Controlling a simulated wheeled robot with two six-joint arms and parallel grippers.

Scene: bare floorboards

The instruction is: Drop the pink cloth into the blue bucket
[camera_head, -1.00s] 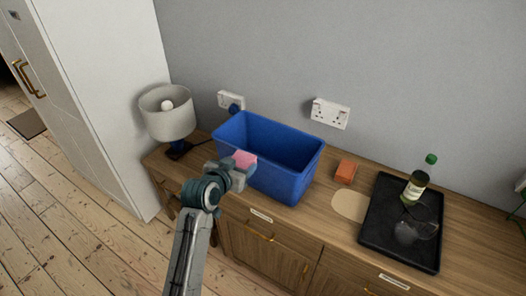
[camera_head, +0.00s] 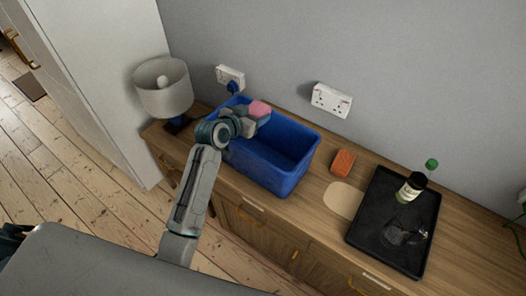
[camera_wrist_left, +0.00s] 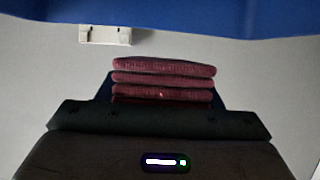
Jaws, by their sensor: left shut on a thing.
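The blue bucket (camera_head: 287,172) is a rectangular open tub on the wooden sideboard, against the wall. My left gripper (camera_head: 251,116) is over the left part of the bucket's opening in the head view. It is shut on the pink cloth (camera_head: 260,108). The folded cloth (camera_wrist_left: 163,79) shows as stacked dark pink layers in the left wrist view, with the blue bucket (camera_wrist_left: 200,14) along the top of that view. The gripper and arm hide part of the bucket's left side. My right gripper is not in view.
A lamp (camera_head: 163,88) stands left of the bucket. An orange block (camera_head: 343,162) and a beige oval mat (camera_head: 343,200) lie to its right. A black tray (camera_head: 372,231) holds a green-capped bottle (camera_head: 411,187) and a clear glass (camera_head: 398,233). Wall sockets (camera_head: 331,100) are behind.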

